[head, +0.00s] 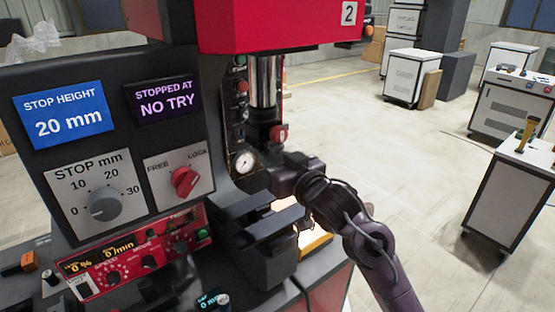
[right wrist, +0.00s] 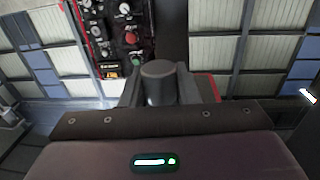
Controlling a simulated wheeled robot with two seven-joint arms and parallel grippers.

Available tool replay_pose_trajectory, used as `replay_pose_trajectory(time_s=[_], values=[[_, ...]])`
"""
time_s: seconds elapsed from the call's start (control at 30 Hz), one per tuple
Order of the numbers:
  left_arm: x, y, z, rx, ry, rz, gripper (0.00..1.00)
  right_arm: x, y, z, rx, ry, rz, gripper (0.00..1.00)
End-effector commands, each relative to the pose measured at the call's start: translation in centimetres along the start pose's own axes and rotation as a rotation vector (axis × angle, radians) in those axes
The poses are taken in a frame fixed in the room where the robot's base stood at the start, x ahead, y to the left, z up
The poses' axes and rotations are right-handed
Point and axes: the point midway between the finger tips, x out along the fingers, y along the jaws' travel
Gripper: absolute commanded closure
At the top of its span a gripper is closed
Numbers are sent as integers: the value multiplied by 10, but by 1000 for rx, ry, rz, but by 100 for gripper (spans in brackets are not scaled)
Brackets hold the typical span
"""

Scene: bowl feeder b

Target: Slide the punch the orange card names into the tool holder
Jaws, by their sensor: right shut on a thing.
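My right gripper (head: 258,184) is beneath the press ram in the head view. In the right wrist view its fingers (right wrist: 158,90) are shut on a dark grey cylindrical punch (right wrist: 158,77). The punch cannot be made out in the head view. The tool holder (head: 266,118) appears as the dark block under the chrome ram (head: 263,80), with a red knob (head: 278,133) beside it. The gripper is lower than this block and apart from it. I cannot make out a readable orange card. My left gripper is not in view.
The press panel shows a stop height of 20 mm (head: 64,114) and "NO TRY" (head: 162,100). A red FREE/LOCK knob (head: 184,181) sits beside the stop dial (head: 105,205). A white cabinet (head: 510,195) stands at right. The floor between is clear.

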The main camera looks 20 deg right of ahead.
Motion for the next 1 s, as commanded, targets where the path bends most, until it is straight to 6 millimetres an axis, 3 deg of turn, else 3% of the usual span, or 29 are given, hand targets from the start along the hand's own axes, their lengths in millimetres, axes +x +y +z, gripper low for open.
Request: replay_pose_trajectory(time_s=[1.0], values=[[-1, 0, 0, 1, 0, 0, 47, 25, -2, -2, 0, 4, 0, 100]])
